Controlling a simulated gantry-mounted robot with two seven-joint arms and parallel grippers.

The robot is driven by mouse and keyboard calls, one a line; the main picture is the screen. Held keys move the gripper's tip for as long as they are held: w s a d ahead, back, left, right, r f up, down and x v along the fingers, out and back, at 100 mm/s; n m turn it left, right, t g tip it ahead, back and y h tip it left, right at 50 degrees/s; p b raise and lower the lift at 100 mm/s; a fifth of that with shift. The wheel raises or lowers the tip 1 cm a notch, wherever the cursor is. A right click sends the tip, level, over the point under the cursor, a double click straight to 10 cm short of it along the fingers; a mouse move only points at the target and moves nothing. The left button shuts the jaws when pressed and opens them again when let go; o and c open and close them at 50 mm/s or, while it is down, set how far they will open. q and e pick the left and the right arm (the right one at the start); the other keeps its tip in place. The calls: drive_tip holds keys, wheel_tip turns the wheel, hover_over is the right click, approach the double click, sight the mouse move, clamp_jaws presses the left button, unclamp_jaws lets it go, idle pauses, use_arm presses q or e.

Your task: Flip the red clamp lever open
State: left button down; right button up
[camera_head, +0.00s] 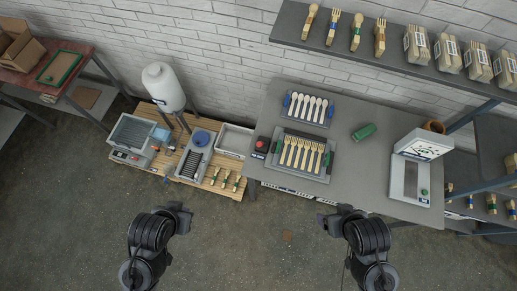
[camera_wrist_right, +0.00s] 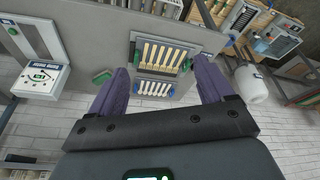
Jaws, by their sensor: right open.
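No red clamp lever can be made out clearly. The clearest red part is on a small black box (camera_head: 262,145) at the left end of the grey table, and its shape is too small to tell. Beside it a grey tray (camera_head: 285,174) holds a row of wooden utensils, with green parts at its sides. My right gripper (camera_head: 338,218) is in front of the table's near edge, empty. In the right wrist view its two purple fingers (camera_wrist_right: 161,88) are spread, with the utensil tray seen beyond them. My left gripper (camera_head: 180,215) hangs over the floor at left, its jaws unclear.
A second tray (camera_head: 307,108) with white-headed utensils lies behind. A green object (camera_head: 363,131) and a white machine (camera_head: 410,177) stand at right. A shelf (camera_head: 380,62) with utensil bundles overhangs the back. A wooden pallet (camera_head: 210,185) with equipment is at left.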

use_arm(q)
drive_tip(key=shift+w, duration=0.25)
use_arm(e)
drive_tip(key=shift+w, duration=0.3)
use_arm(q)
drive_tip(key=shift+s, duration=0.1)
use_arm(e)
drive_tip(key=shift+s, duration=0.1)
drive_tip(key=shift+c, duration=0.3)
